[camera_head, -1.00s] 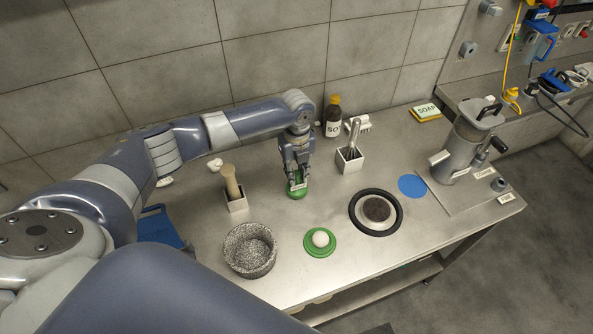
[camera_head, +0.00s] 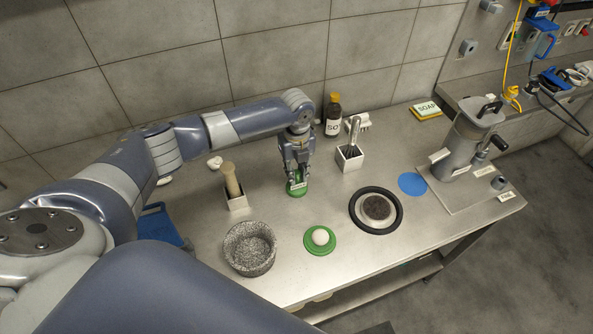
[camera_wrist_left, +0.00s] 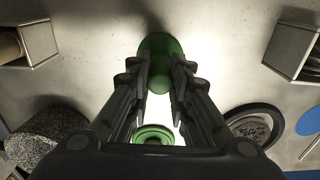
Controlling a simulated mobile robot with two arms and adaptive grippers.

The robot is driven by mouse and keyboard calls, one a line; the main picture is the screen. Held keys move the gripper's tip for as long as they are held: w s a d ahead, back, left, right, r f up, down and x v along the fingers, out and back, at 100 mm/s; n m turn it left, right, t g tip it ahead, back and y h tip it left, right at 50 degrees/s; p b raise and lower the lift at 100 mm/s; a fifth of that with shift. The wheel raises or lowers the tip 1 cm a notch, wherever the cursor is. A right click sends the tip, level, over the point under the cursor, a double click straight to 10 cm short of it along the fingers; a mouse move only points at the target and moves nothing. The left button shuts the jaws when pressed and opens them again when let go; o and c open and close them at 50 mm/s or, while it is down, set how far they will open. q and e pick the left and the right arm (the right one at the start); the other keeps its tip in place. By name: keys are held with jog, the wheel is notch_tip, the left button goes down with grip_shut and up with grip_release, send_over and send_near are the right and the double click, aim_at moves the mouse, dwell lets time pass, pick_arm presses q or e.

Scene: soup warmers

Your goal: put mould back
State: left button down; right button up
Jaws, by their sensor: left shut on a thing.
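A green mould (camera_head: 297,190) with a small pale label is at the middle back of the steel table. My left gripper (camera_head: 297,182) points down from above and is shut on it. In the left wrist view the green mould (camera_wrist_left: 160,62) shows between the finger ends of the left gripper (camera_wrist_left: 160,82). The fingers hide part of it; I cannot tell whether its base touches the table. My right gripper is not in view.
A green dish with a white ball (camera_head: 320,238) is in front, between a stone bowl (camera_head: 249,249) and a black-rimmed disc (camera_head: 376,212). A wooden tool in a holder (camera_head: 233,189) stands left, a whisk holder (camera_head: 349,158) right. A blue disc (camera_head: 412,184) lies beside a metal press (camera_head: 468,145).

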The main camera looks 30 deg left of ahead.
pick_arm(q)
jog(key=c, duration=1.4)
grip_release()
notch_tip(320, 180, up, 12)
jog(key=shift+s+d, duration=0.1)
